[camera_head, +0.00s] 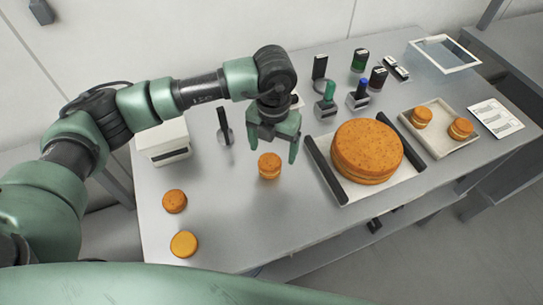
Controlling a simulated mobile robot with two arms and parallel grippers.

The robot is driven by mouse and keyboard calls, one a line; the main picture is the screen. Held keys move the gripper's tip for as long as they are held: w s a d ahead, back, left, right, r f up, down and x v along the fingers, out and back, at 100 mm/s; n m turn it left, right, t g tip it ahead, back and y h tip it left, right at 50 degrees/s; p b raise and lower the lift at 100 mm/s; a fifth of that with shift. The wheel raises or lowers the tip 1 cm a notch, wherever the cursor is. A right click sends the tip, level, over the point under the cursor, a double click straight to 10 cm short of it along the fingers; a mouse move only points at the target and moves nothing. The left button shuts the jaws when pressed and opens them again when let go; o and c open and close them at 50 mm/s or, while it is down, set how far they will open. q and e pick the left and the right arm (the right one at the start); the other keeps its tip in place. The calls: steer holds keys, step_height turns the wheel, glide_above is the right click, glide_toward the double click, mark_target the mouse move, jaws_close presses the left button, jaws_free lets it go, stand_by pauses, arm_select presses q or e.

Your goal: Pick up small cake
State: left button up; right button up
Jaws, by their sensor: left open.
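A small round cake (269,166), orange-brown with layered sides, stands upright on the grey table. My left gripper (271,153) is open just above and behind it, fingers pointing down on either side of it in the picture; I cannot tell whether they touch it. Two more small cakes, one at the left (174,201) and one near the front edge (184,244), sit on the table. Two small cakes (422,117) stand in a white tray (437,148) at the right. A large cake (367,150) rests on a light tray with dark side bars (324,171). My right gripper does not show.
A white box (163,143) stands at the back left. Dark-handled tools, green and dark containers (377,79) stand along the back. A glass-topped frame (445,54) and a printed sheet (496,118) lie at the right. The table's front middle is clear.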

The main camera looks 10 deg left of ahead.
mark_target(269, 161)
arm_select(q)
steer(key=shift+s+f, duration=0.1)
steer(key=shift+f, duration=0.4)
steer(key=shift+s+a+f+p, duration=0.1)
steer(key=shift+a+f+p, duration=0.05)
steer(key=shift+f+p, duration=0.3)
steer(key=f, duration=0.1)
steer(key=f+p, duration=0.1)
steer(key=f, duration=0.1)
steer(key=f+p, duration=0.1)
steer(key=shift+a+f, duration=0.2)
steer(key=shift+a, duration=0.1)
steer(key=shift+f, duration=0.2)
steer(key=c, duration=0.9)
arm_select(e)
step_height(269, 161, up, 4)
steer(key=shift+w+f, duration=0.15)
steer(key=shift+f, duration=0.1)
